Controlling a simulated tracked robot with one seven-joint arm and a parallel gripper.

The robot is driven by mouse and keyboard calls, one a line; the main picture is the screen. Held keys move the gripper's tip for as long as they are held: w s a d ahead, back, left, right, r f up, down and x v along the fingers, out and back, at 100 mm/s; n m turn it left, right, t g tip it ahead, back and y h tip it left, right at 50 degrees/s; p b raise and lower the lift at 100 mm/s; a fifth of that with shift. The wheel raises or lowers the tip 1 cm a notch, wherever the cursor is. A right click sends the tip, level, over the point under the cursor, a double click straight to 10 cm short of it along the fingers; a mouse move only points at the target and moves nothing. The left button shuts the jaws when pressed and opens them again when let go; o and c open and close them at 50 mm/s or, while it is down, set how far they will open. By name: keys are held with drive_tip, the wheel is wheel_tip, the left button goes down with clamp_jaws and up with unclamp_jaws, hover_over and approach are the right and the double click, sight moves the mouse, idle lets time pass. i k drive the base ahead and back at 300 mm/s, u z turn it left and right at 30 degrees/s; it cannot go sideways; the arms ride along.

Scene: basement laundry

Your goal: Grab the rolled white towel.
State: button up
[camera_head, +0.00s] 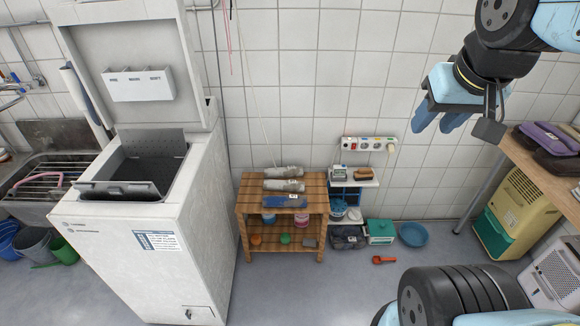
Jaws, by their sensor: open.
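Two rolled, greyish-white cloth bundles lie on the top of a small slatted wooden shelf (245,210) against the tiled wall. One bundle (284,172) is at the back. The other bundle (284,186) lies just in front of it. They look like rolled towels, but I cannot tell which is the white towel of the task. A folded or rolled blue cloth (284,202) lies in front of them. My gripper (437,122) is at the upper right, with blue fingers pointing down. It is open and empty, well apart from the shelf.
An open top-loading washer (140,250) stands left of the shelf. A low stand with small items (355,175), a teal box (380,230) and a blue basin (413,234) are to its right. A wooden table (545,180) is at the right. The floor before the shelf is clear.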

sight(292, 186)
drive_tip(key=i, duration=1.1)
drive_tip(key=u, duration=0.1)
